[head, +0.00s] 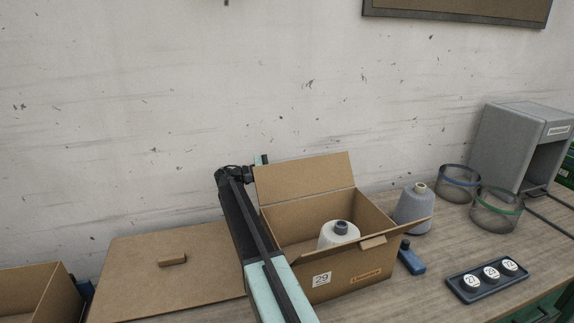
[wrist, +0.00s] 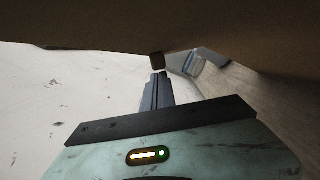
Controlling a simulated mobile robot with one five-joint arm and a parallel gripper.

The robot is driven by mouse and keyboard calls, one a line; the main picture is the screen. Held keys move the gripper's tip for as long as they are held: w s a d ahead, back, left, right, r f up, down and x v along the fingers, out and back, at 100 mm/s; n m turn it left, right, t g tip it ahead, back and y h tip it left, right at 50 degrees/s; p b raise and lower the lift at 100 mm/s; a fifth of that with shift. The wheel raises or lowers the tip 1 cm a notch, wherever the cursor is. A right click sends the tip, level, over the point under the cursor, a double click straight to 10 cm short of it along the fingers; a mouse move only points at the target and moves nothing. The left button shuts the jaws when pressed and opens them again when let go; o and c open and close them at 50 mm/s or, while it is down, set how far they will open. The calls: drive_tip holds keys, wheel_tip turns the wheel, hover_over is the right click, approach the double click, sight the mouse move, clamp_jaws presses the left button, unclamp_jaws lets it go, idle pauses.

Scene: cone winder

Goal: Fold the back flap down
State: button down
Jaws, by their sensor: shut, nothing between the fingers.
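The open cardboard box (head: 345,272), labelled 29, stands on the table with a white cone (head: 338,235) inside. Its back flap (head: 303,180) stands up, leaning back towards the wall. My arm reaches past the box's left side to behind the flap. In the head view my gripper's fingertips are hidden behind the flap, with only a bit of the wrist showing at its left edge. In the wrist view my gripper (wrist: 158,78) is shut and empty. A brown cardboard surface, apparently the flap's rear face (wrist: 150,22), hangs over it; I cannot tell whether they touch.
A cardboard lid (head: 165,275) with a small block handle lies left of the box, beside another open box (head: 40,293). To the right are a grey cone (head: 414,208), a blue tool (head: 411,259), two mesh rings, a numbered tray (head: 488,280) and a grey machine (head: 510,145). The wall is close behind.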

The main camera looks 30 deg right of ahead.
sight(297, 168)
drive_tip(key=shift+s+r, duration=0.1)
idle(0.3)
drive_tip(key=shift+s+a+r+m+p, duration=0.1)
drive_tip(key=shift+s+r+m+p, duration=0.15)
drive_tip(key=shift+r+m+p, duration=0.45)
drive_tip(key=s+r+m+p, duration=0.1)
drive_tip(key=s+m+p, duration=0.1)
drive_tip(key=p, duration=0.1)
drive_tip(key=s+a+r+m+y+p, duration=0.1)
drive_tip(key=s+r+m+p, duration=0.1)
drive_tip(key=p, duration=0.1)
drive_tip(key=shift+r+m, duration=0.2)
drive_tip(key=shift+m, duration=0.2)
drive_tip(key=s+a+f+m+t+y, duration=0.1)
drive_tip(key=s+f+m, duration=0.1)
drive_tip(key=s+m, duration=0.5)
drive_tip(key=s+a+f+m+t+y, duration=0.1)
drive_tip(key=s+a+f+m+t, duration=0.1)
drive_tip(key=s+m, duration=0.5)
drive_tip(key=shift+s+f+t+p, duration=0.4)
drive_tip(key=shift+s+f, duration=0.35)
drive_tip(key=shift+s, duration=0.45)
drive_tip(key=shift+a, duration=0.1)
